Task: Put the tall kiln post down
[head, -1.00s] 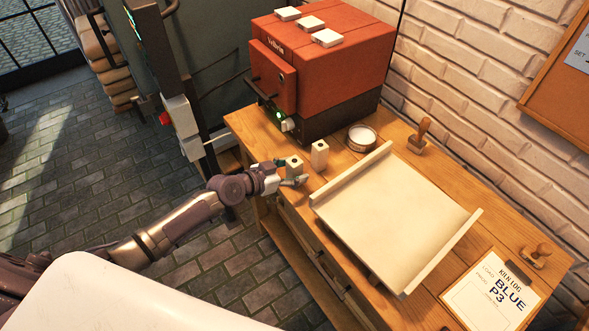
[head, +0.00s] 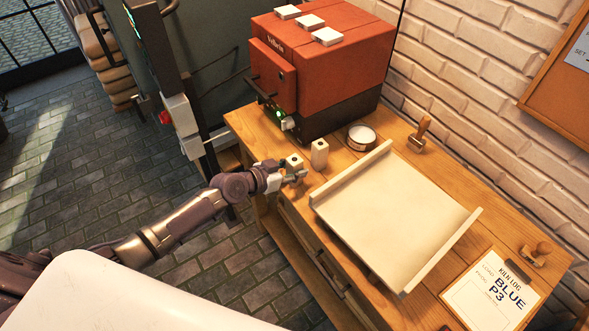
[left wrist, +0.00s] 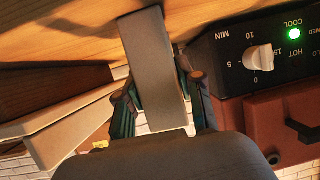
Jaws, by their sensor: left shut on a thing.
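The tall kiln post (head: 294,162) is a pale square block with a dark hole in its top. It is upright at the bench's left edge, beside a second pale post (head: 319,153). My left gripper (head: 287,175) is shut on it. In the left wrist view the post (left wrist: 155,65) is a long grey bar between the green-padded fingers of my left gripper (left wrist: 158,97). Its far end overlaps the wooden bench top (left wrist: 90,35); I cannot tell whether it touches. My right gripper is out of view.
The red kiln (head: 325,60) stands behind the posts, with its dial (left wrist: 258,58) close by in the wrist view. Bare wood shows around the posts.

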